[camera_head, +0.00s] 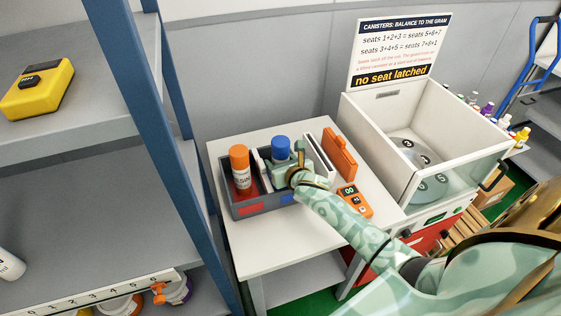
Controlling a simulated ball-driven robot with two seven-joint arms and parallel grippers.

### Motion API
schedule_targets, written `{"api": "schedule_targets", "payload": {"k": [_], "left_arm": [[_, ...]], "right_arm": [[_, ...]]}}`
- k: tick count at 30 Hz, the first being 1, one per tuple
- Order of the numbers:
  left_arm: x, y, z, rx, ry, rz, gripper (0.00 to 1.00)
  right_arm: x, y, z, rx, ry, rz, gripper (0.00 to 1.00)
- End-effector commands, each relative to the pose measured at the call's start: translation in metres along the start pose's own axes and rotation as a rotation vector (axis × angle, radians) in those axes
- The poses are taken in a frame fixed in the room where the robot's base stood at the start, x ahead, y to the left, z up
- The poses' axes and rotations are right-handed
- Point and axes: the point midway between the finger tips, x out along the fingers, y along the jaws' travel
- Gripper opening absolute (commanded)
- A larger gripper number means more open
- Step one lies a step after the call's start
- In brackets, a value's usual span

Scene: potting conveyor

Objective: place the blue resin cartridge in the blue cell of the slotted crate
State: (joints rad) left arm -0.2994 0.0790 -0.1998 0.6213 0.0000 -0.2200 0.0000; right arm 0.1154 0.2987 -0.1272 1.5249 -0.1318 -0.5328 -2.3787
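The slotted crate (247,212) is dark grey and stands on the white table. It has a red label on its left front and a blue label on its right front. The blue resin cartridge (281,149) is upright at the blue-labelled right cell; its lower part is hidden by my gripper, so I cannot tell how deep it sits. An orange-capped cartridge (240,167) stands upright in the red cell. My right gripper (286,170) is at the blue cartridge, against its side; its fingertips are mostly hidden. My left gripper is not in view.
An orange handheld device (354,200) lies right of my gripper, with an upright orange panel (339,156) behind it. A large open white box (380,125) with numbered round seats stands at the right. A blue shelf post (170,150) rises left of the white table (258,262).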

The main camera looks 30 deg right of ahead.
Motion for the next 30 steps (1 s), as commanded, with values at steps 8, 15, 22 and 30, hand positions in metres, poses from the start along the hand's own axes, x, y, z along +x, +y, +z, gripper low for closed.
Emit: {"api": "schedule_targets", "payload": {"k": [8, 15, 22, 30], "left_arm": [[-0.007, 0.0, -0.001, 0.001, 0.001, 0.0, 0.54], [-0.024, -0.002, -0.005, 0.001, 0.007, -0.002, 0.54], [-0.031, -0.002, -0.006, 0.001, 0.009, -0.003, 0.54], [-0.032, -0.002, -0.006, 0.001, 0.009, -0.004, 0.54]], "right_arm": [[-0.016, 0.0, 0.004, -0.003, 0.0, 0.001, 0.54], [-0.072, 0.0, 0.005, -0.003, 0.001, 0.001, 0.54], [-0.112, 0.0, 0.003, 0.0, 0.001, 0.0, 0.54], [-0.121, 0.0, 0.003, 0.0, -0.001, -0.001, 0.54]]}}
